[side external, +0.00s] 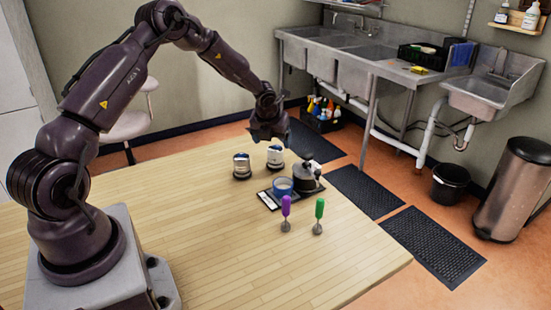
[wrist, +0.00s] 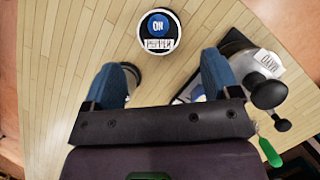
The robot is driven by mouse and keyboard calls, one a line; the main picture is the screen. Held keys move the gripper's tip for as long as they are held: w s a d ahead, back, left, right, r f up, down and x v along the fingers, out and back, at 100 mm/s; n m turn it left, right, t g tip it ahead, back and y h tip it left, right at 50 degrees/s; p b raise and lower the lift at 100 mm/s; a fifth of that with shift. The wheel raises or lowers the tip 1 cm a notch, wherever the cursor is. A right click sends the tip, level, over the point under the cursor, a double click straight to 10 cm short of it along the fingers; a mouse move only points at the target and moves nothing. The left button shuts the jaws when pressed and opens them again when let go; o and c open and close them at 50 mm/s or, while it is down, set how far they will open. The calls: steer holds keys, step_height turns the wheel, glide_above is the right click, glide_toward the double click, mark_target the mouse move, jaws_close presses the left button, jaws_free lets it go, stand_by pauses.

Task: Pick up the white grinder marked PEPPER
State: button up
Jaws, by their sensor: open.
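In the wrist view, a white grinder marked PEPPER (wrist: 158,44), with a blue disc and dark rim, stands at the top centre, beyond my fingertips. A second round thing (wrist: 133,72) is mostly hidden behind my left finger. My gripper (wrist: 166,80) is open, with two blue fingers apart and nothing gripped. In the side view, two white grinders with dark bases stand upright, one on the left (side external: 242,166) and one on the right (side external: 275,157). Their lettering is too small to read there. My gripper (side external: 268,135) hangs above and close to the right grinder.
The table's near left is clear.

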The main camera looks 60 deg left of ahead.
mark_target(275, 148)
steer(key=x, duration=0.8)
steer(key=shift+w+a+f, duration=0.2)
steer(key=shift+w+a, duration=0.05)
steer(key=shift+w, duration=0.05)
steer(key=shift+c, duration=0.2)
steer(key=shift+r, duration=0.1)
steer(key=c, duration=1.2)
steer(key=shift+c, duration=0.2)
steer(key=shift+r, duration=0.15)
